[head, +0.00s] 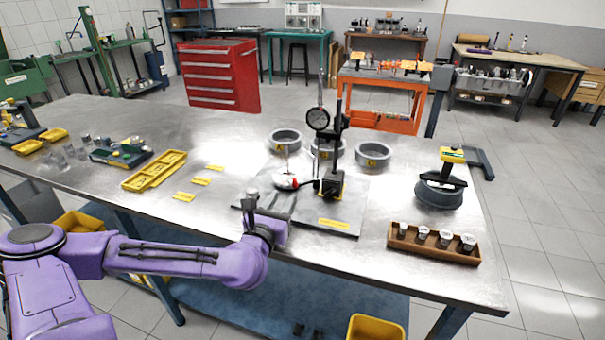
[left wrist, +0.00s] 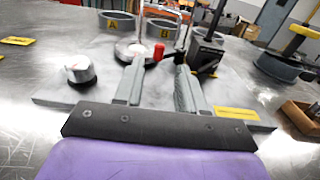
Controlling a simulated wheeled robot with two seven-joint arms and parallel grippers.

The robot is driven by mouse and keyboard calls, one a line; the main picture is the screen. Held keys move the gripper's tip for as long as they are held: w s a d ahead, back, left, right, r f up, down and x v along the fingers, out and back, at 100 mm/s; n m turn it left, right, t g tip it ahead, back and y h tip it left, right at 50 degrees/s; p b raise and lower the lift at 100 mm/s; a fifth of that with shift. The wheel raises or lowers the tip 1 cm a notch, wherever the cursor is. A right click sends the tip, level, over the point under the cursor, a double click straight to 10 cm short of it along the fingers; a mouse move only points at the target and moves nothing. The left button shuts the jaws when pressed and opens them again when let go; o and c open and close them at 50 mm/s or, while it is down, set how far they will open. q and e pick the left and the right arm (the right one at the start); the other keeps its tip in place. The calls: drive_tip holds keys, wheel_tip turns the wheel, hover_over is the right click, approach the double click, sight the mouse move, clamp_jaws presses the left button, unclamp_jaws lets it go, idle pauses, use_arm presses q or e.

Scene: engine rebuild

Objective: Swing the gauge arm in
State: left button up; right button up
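The dial gauge (head: 318,118) stands on a dark upright post (head: 335,150) with a black block (head: 329,186) at its foot, on a grey plate (head: 345,213). A red-tipped piece (head: 307,181) sits left of the post, beside a round pale-topped part (head: 286,181); the red tip also shows in the left wrist view (left wrist: 158,51). My left gripper (left wrist: 160,68) is open, its two grey fingers reaching over the plate toward the red tip. Nothing shows held between them. The gauge dial is out of the left wrist view. My right gripper is not in view.
Grey rings (head: 373,153) stand behind the post. A silver-topped round part (left wrist: 80,69) lies left of my fingers. A wooden rack (head: 432,244) and a dark round part with a yellow-topped tool (head: 438,192) stand right. Yellow trays (head: 154,171) lie left.

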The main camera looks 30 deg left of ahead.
sight(294, 181)
use_arm(q)
drive_tip(key=x, duration=0.9)
drive_tip(key=shift+w+r, duration=0.15)
drive_tip(key=shift+w, duration=0.25)
drive_tip(key=shift+c, duration=0.4)
clamp_jaws()
